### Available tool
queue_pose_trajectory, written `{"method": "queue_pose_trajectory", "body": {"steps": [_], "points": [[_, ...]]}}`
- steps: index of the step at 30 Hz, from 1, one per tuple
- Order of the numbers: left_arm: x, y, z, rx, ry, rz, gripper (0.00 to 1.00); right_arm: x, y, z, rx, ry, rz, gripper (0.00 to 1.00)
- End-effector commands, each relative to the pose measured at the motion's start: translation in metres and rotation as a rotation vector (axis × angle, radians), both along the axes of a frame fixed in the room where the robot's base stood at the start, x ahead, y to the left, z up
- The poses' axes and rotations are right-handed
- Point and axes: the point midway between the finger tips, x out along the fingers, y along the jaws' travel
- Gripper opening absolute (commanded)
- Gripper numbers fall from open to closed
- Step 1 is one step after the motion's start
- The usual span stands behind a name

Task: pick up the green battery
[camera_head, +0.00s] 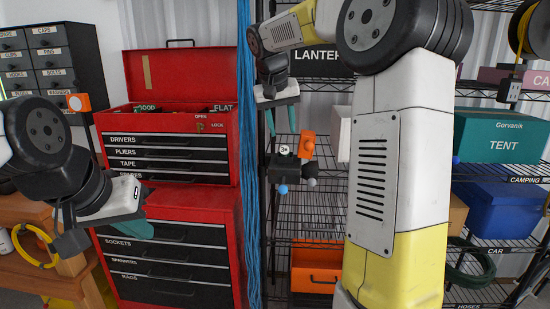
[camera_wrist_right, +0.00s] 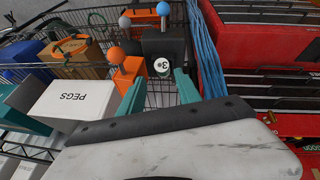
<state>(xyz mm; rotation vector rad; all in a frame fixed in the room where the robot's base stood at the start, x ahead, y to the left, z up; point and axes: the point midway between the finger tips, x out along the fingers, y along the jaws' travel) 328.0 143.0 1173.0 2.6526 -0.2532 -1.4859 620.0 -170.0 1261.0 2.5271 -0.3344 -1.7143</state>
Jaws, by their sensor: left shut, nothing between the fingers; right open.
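No plainly green battery shows in either view. A dark block (camera_head: 283,171) with a round white label reading 3, a blue ball and a grey ball is on the wire shelving in the head view. The same dark block (camera_wrist_right: 165,46) lies just beyond the fingertips in the wrist view, with a small green patch by its label. My right gripper (camera_head: 282,132) points down above it, open and empty; its teal fingers (camera_wrist_right: 160,78) also show in the wrist view. My left gripper (camera_head: 143,230) is shut and empty, in front of the red tool chest.
An orange block (camera_head: 307,146) stands close beside the dark block; it also shows in the wrist view (camera_wrist_right: 130,70). A white PEGS box (camera_wrist_right: 71,100) is near. Blue cables (camera_head: 248,150) hang beside the red tool chest (camera_head: 185,215). An orange bin (camera_head: 316,268) sits lower.

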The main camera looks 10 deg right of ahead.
Motion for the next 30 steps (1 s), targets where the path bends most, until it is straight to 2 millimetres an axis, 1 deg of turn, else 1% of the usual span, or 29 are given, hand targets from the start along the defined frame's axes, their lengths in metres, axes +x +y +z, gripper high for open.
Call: {"method": "queue_pose_trajectory", "body": {"steps": [1,3,8,19,22,29,30], "points": [[0.000,0.000,0.000,0.000,0.000,0.000,0.00,0.005,0.000,-0.001,-0.004,0.000,-0.006,0.40],[0.000,0.000,0.000,0.000,0.000,0.000,0.00,0.009,-0.001,-0.005,-0.007,0.002,-0.011,0.40],[0.000,0.000,0.000,0.000,0.000,0.000,0.00,0.015,-0.005,-0.020,-0.007,0.002,-0.012,0.40],[0.000,0.000,0.000,0.000,0.000,0.000,0.00,0.033,-0.013,-0.066,-0.006,0.002,-0.012,0.40],[0.000,0.000,0.000,0.000,0.000,0.000,0.00,0.035,-0.014,-0.072,-0.006,0.001,-0.010,0.40],[0.000,0.000,0.000,0.000,0.000,0.000,0.00,0.035,-0.014,-0.072,-0.006,-0.001,-0.010,0.40],[0.000,0.000,0.000,0.000,0.000,0.000,0.00,0.035,-0.014,-0.072,-0.006,-0.001,-0.010,0.32]]}}
